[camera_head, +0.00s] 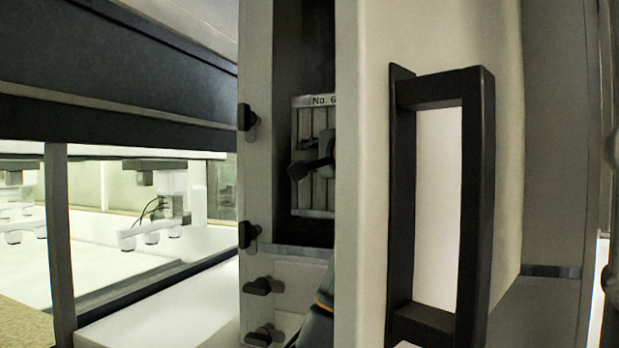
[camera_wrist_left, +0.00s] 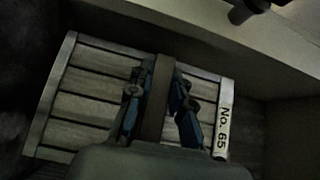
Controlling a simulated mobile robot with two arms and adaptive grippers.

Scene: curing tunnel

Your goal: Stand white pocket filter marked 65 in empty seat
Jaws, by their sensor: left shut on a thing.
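The pocket filter (camera_head: 303,190) is a pale framed panel with several slats. It shows in the head view inside a tall dark opening, upright, its right part hidden behind a cream panel edge. Its top label reads "No. 6", cut off there; in the left wrist view the filter (camera_wrist_left: 95,95) carries the full label "No. 65". My left gripper (camera_head: 318,158) is in front of the filter. In the left wrist view its blue fingers (camera_wrist_left: 158,90) are shut on the dark bar across the filter's middle. The seat around the filter is too dark to make out. My right gripper is not in view.
A cream panel (camera_head: 365,200) with a large black handle (camera_head: 475,190) stands close on the right and blocks the view. Several black knobs (camera_head: 248,233) line the post left of the opening. A bright glazed compartment (camera_head: 150,230) lies farther left.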

